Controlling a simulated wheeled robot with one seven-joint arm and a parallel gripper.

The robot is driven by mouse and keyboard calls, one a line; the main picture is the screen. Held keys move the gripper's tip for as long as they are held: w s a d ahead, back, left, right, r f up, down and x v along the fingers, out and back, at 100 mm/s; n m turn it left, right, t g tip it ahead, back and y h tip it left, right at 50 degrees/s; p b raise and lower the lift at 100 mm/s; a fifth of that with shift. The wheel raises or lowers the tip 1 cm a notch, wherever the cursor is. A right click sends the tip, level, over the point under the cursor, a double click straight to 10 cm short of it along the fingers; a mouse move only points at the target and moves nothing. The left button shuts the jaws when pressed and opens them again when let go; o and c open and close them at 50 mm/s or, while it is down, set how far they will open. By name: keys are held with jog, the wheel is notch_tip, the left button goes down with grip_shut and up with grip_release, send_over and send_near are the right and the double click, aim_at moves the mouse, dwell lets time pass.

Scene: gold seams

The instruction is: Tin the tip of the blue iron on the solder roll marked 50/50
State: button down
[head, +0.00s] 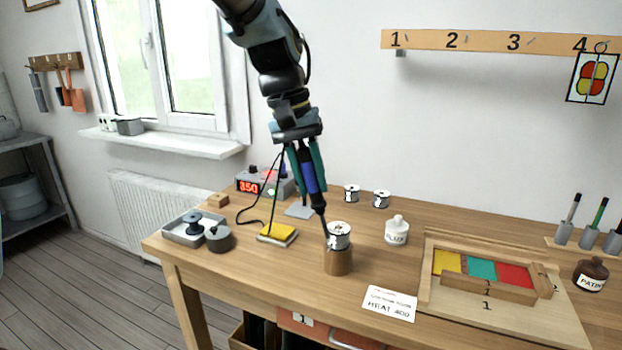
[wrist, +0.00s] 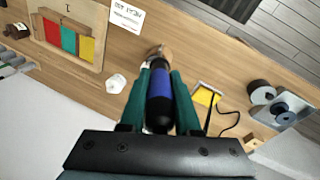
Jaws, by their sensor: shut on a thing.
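My gripper (head: 308,172) is shut on the blue iron (head: 309,179), which points down with its dark tip end at the left side of a solder roll (head: 340,230). That roll sits on a wooden post (head: 338,261) near the table's middle. I cannot tell whether the tip touches the roll. Two more solder rolls, one (head: 351,194) and another (head: 381,199), stand at the back of the table. The marks on the rolls are too small to read. In the wrist view the blue iron (wrist: 160,95) lies between the teal fingers (wrist: 159,78) and hides its own tip.
The iron's station (head: 260,184) shows 350 in red. A yellow sponge (head: 278,232), a grey tray (head: 190,230) and a round tin (head: 218,238) are left. A flux bottle (head: 397,232), a card reading HEAT 400 (head: 389,303) and a framed glass panel (head: 430,290) are right.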

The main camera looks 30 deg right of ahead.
jog(key=p+v, duration=0.1)
jog(key=v, duration=0.1)
jog(key=p+v, duration=0.2)
jog(key=d+p+v, duration=0.1)
jog(key=p+v, duration=0.1)
jog(key=shift+s+d+r, duration=0.1)
jog(key=shift+s+r, duration=0.1)
jog(key=shift+s, duration=0.15)
dwell(0.3)
jog(key=shift+f, duration=0.1)
